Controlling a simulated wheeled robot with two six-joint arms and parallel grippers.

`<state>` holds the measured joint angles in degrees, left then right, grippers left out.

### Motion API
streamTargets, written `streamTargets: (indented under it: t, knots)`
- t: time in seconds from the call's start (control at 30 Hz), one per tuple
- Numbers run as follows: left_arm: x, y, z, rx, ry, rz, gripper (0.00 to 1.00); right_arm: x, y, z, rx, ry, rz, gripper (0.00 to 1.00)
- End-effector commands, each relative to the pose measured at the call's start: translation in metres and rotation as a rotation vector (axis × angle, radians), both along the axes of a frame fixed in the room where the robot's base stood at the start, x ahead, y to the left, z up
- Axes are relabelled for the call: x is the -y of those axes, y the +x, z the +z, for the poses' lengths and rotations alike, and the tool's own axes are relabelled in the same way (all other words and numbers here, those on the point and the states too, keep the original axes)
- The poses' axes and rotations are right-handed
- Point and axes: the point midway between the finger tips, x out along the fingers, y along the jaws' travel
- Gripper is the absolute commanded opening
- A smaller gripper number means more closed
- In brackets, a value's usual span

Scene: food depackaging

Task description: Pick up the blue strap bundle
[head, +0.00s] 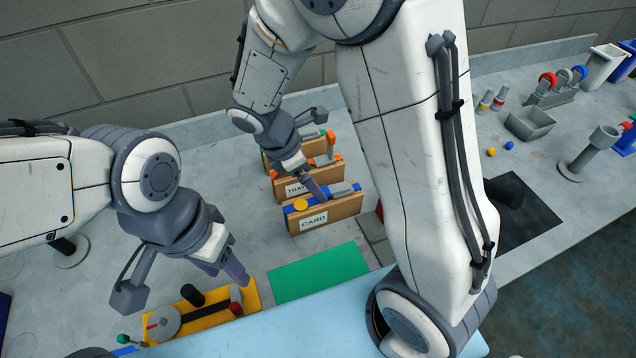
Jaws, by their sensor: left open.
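I cannot pick out the blue strap bundle with certainty. Blue shows along the top of the wooden box marked CARD (327,213), and a small blue piece (124,350) lies at the lower left edge. My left gripper (222,268) is open, its fingers pointing down just above the yellow board (252,292), and nothing shows between them. My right gripper (316,188) reaches down at the CARD box, its fingers close to the box's top. Its opening is too small to judge.
Two more wooden boxes stand behind CARD, one with a partly hidden label (296,188). A green mat (318,273) lies in front. A grey tray (530,123) and black mat (526,215) are at right.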

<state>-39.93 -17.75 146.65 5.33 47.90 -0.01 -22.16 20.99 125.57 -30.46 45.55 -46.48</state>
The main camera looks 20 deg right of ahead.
Motion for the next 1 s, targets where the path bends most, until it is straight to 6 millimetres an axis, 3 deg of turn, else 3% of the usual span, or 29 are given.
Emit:
streamTargets:
  t: [0.2,0.47,0.7,1.0]
  knots:
    - [0.0,0.0,0.001,-0.001,0.001,-0.001,0.5,0.02,-0.002,-0.033,-0.006,-0.002,-0.011,1.0]
    - [0.0,0.0,0.005,-0.001,0.001,-0.001,0.5,0.03,-0.002,-0.052,-0.006,0.0,-0.013,1.0]
    - [0.0,0.0,0.008,0.0,0.0,-0.002,0.5,0.041,0.0,-0.085,-0.006,0.001,-0.012,1.0]
    - [0.0,0.0,0.008,-0.001,0.001,-0.002,0.5,0.043,0.001,-0.09,-0.002,0.002,-0.011,1.0]
